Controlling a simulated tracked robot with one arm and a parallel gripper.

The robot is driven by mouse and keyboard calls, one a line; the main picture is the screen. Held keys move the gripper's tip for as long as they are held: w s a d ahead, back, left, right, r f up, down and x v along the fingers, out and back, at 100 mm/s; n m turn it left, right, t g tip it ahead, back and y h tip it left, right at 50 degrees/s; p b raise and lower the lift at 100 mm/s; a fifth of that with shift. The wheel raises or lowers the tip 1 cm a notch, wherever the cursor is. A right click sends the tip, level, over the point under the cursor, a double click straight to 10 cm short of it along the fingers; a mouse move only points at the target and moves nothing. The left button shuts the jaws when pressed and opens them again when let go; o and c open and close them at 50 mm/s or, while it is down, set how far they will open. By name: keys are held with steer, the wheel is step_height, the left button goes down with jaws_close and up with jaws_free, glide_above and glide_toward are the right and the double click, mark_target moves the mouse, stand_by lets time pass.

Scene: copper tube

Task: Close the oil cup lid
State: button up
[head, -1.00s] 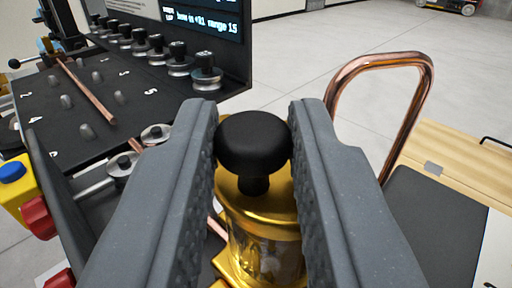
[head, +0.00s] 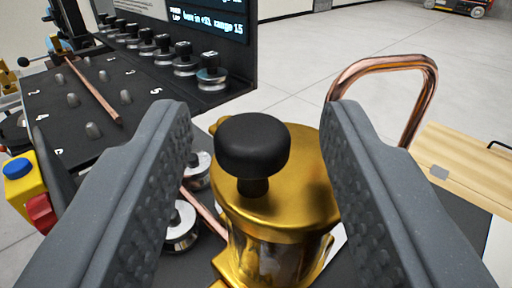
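The oil cup (head: 275,255) stands upright in front of me, with a glass body and a gold frame. Its gold lid (head: 285,200) lies on top of the cup and carries a black knob (head: 252,146). My gripper (head: 257,125) is open, with one finger on each side of the knob and clear gaps to both. The lower part of the cup is cut off by the picture edge. From this angle I cannot tell whether the lid is fully seated.
A bent copper tube (head: 385,65) rises behind the right finger. A dark board with pegs and a straight copper rod (head: 92,90) lies at the left, with several metal rollers (head: 211,80) along its back. A yellow box with a blue button (head: 17,169) is at the far left.

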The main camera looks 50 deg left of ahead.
steer(key=shift+s+d, duration=0.1)
steer(key=b+v, duration=0.2)
steer(key=v, duration=1.1)
steer(key=shift+s+d+b, duration=0.2)
steer(key=shift+d+b, duration=0.05)
steer(key=shift+b, duration=0.05)
steer(key=s+a+r+m+h, duration=0.1)
steer(key=s+a+r+m, duration=0.1)
steer(key=s+a+r, duration=0.5)
steer(key=s+a+r+m+h, duration=0.1)
steer(key=s+a+r, duration=0.25)
steer(key=r, duration=0.65)
steer(key=s+f+m+t+h, duration=0.2)
steer(key=s+m+h, duration=0.4)
steer(key=s+h, duration=0.5)
steer(key=shift+s+a+f+t, duration=0.3)
steer(key=shift+s+a+t, duration=0.1)
steer(key=shift+s+a, duration=0.05)
steer(key=shift+c, duration=0.5)
